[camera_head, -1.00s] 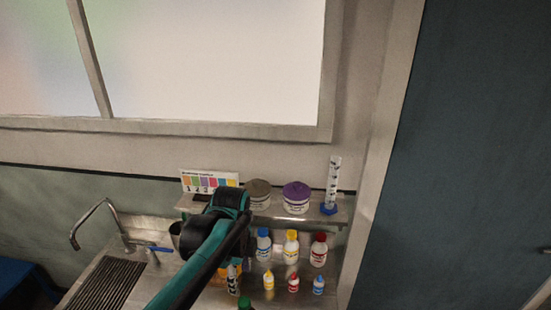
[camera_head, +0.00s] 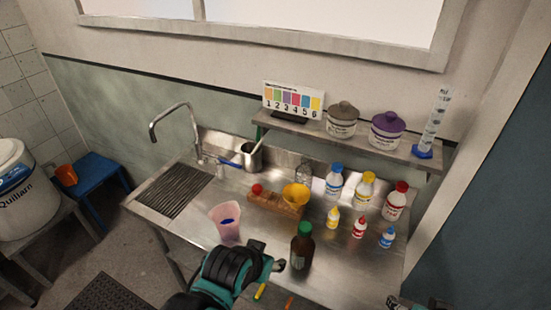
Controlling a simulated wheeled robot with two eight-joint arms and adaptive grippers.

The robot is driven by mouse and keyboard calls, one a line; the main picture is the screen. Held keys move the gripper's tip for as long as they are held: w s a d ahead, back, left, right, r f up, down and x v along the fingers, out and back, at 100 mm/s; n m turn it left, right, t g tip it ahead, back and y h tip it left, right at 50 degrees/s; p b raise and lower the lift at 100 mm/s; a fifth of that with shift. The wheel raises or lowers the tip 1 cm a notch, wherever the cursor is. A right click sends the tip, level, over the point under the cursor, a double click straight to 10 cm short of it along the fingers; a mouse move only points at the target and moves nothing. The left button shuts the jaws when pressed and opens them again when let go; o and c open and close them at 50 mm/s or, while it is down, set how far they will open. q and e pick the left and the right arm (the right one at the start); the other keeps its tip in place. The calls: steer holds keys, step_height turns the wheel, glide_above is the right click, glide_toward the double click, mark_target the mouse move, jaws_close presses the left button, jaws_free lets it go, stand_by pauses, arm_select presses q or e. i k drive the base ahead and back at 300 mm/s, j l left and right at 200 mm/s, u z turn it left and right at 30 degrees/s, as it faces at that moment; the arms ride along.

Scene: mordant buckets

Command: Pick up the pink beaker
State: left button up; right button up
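A brown bottle with green cap (camera_head: 302,246) stands close right of my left gripper. Behind are a wooden block (camera_head: 275,204) with a yellow funnel (camera_head: 296,194), several capped bottles, and a metal cup (camera_head: 251,157). A faucet (camera_head: 180,120) stands at left. The drainboard (camera_head: 175,190) is clear.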

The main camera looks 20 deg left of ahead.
mark_target(226, 216)
steer(key=u, duration=1.25)
